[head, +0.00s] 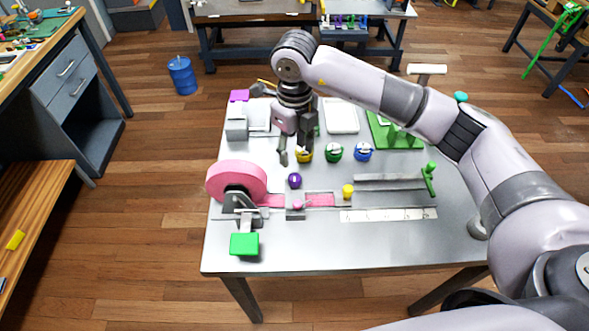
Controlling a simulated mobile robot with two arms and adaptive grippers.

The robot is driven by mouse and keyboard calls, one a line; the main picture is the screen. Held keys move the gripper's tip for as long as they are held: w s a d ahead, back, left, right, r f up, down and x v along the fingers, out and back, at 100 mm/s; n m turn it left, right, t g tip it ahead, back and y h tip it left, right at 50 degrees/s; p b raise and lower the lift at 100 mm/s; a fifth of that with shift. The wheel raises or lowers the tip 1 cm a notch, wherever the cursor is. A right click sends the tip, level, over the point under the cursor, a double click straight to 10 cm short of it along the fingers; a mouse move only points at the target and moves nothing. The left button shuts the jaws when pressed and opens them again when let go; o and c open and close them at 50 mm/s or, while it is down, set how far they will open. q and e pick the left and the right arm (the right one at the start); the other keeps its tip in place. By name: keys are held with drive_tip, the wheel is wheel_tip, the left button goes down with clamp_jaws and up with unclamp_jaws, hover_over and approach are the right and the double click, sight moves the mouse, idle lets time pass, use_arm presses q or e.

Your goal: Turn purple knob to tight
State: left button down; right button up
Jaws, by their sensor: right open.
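The purple knob (295,181) is a small round knob with a white mark, on the grey table just above the pink strap. The mark is too small to read its setting. My right gripper (294,158) points down, open and empty, above and behind the purple knob, close to the yellow knob (304,155). It appears apart from the purple knob. A green knob (334,152) and a blue knob (363,151) stand in a row to the right of the yellow one. My left gripper is out of view.
A pink roll (236,181) on a stand feeds a pink strap (320,200) along the table (320,248). A green block (244,244) is at the front left. A rail with a green handle (429,180) is at the right. The table's front strip is clear.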

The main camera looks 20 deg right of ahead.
sight(294, 177)
wheel_tip(294, 177, down, 10)
drive_tip(key=shift+r+p, duration=0.25)
drive_tip(key=shift+p, duration=0.7)
drive_tip(key=shift+c, duration=0.2)
clamp_jaws()
